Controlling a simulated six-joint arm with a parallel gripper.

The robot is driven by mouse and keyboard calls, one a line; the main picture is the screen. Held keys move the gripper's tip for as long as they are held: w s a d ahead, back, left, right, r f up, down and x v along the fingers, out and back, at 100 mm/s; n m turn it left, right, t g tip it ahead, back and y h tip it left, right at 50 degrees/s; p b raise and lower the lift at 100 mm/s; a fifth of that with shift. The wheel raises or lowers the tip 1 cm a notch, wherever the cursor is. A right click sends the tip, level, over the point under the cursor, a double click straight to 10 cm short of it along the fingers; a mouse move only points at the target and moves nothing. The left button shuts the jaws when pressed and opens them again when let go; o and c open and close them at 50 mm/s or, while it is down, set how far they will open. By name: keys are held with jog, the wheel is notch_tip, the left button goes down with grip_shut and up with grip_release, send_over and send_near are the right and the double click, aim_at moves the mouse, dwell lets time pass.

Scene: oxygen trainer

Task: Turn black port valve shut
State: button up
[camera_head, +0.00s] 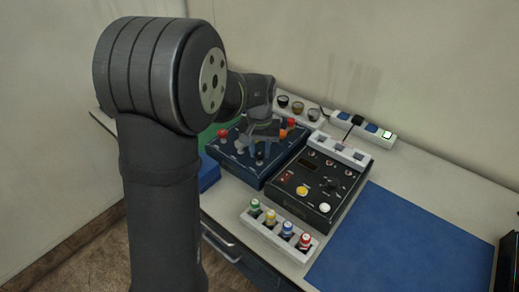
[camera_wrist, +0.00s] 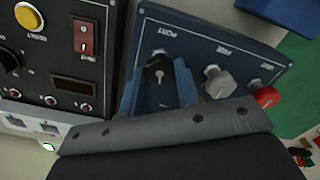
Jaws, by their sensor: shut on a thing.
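The black port valve (camera_wrist: 158,68) shows in the wrist view on the dark blue panel (camera_wrist: 207,48), below the lettering PORT. My gripper (camera_wrist: 160,88) reaches down over it, with a blue finger on either side, and is shut on it. In the head view my gripper (camera_head: 262,143) is over the dark blue panel box (camera_head: 238,169), and my wrist hides part of the box. The valve's exact angle is hard to read.
In the wrist view a grey knob (camera_wrist: 217,80) and a red knob (camera_wrist: 266,97) sit to the right of the valve. A black control box (camera_head: 318,187) stands right of the panel. A rack of coloured bottles (camera_head: 279,233) is in front, and a blue mat (camera_head: 405,245) lies clear at right.

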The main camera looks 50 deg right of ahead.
aim_at(260, 153)
jog(key=shift+m, duration=1.5)
jog(key=o, duration=1)
notch_tip(260, 153, up, 17)
jog(key=shift+r, duration=0.2)
notch_tip(260, 153, down, 17)
jog(key=shift+f, duration=0.2)
